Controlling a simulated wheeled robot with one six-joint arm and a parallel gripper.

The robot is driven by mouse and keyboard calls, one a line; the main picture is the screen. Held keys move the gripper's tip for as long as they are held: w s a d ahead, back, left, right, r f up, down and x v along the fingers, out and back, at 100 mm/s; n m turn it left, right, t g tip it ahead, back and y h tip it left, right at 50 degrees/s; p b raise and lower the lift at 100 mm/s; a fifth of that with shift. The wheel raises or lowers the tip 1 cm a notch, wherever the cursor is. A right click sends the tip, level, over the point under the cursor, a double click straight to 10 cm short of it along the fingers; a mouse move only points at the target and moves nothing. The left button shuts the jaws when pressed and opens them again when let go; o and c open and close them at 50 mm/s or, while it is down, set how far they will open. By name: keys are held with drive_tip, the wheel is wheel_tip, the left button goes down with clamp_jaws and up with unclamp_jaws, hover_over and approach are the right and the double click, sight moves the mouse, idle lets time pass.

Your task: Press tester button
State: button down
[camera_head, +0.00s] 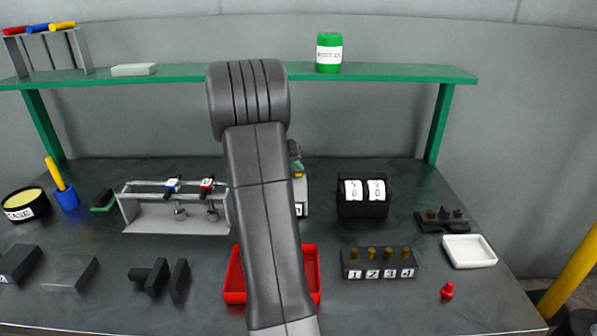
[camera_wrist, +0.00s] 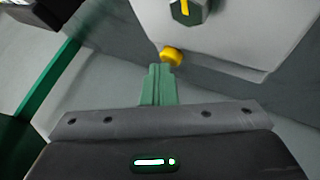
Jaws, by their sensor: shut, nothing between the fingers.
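The tester is a light grey box (camera_wrist: 235,35) in the wrist view. It has a dark dial with a yellow mark (camera_wrist: 186,9) and a round yellow button (camera_wrist: 172,56) low on its face. My gripper (camera_wrist: 160,70) is shut and empty, its green fingertips just below the yellow button. The tips are very close to the button; I cannot tell whether they touch it. In the head view the tester (camera_head: 303,190) stands at the back of the bench, mostly hidden behind my arm.
A black counter box (camera_head: 363,209) stands right of the tester. A grey rack with valves (camera_head: 170,220) stands left. A red tray (camera_head: 235,285) lies under my arm. A numbered block (camera_head: 380,263) and a white tray (camera_head: 469,251) are at right. A green shelf (camera_head: 400,72) spans the back.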

sight(296, 173)
drive_tip(key=shift+r+p, duration=0.3)
drive_tip(key=shift+r, duration=0.6)
wheel_tip(296, 173, up, 5)
drive_tip(key=shift+f+p, duration=0.1)
drive_tip(key=shift+p, duration=1.05)
drive_tip(key=shift+f+b, duration=0.55)
drive_tip(key=shift+f, duration=0.7)
drive_tip(key=shift+r+p, duration=0.35)
drive_tip(key=shift+p, duration=0.35)
drive_tip(key=shift+r+p, duration=0.2)
drive_tip(key=shift+p, duration=0.7)
